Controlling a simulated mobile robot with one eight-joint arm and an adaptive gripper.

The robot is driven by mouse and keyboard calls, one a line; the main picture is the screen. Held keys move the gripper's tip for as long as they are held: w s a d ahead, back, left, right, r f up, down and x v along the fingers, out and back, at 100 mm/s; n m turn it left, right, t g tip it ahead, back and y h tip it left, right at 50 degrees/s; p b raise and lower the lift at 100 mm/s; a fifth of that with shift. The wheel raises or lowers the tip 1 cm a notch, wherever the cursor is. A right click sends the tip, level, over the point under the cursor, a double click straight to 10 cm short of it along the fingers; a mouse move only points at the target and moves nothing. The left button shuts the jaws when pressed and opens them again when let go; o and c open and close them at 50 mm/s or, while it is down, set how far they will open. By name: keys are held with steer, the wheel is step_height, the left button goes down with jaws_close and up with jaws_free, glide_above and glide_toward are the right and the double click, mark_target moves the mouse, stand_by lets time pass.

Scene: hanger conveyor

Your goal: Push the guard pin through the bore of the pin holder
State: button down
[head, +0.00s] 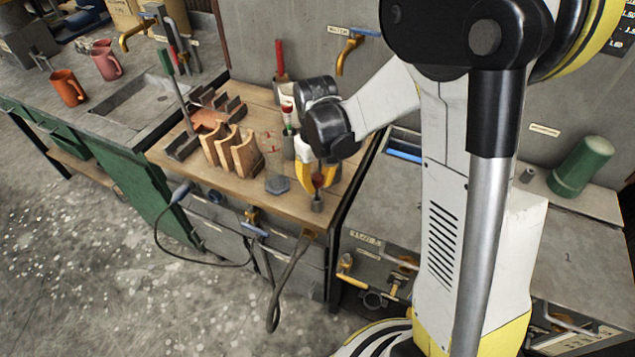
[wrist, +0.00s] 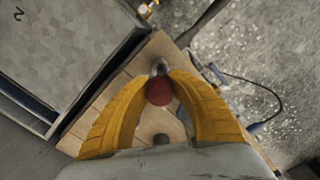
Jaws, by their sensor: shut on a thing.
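My gripper (head: 319,178) points down at the right front corner of the wooden bench top. Its yellow fingers are closed around a red knob (wrist: 160,92), which I take to be the head of the guard pin. The red knob also shows between the fingertips in the head view (head: 318,180). A small grey cylindrical piece (head: 317,204) sits just below the knob, at the bench edge; it looks like the pin holder and shows beyond the knob in the wrist view (wrist: 159,67). The bore and the pin's shaft are hidden, so I cannot tell how deep the pin sits.
A sink (head: 150,100) and mugs (head: 68,87) are at left. Hoses hang below the front edge.

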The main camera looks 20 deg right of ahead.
mark_target(318, 197)
steer(key=shift+f+b, duration=2.25)
steer(key=shift+f, duration=0.45)
stand_by(2.0)
steer(key=c, duration=1.5)
jaws_free()
steer(key=o, duration=0.6)
step_height(318, 197, up, 12)
steer(key=shift+w+r, duration=0.1)
steer(key=shift+w, duration=0.05)
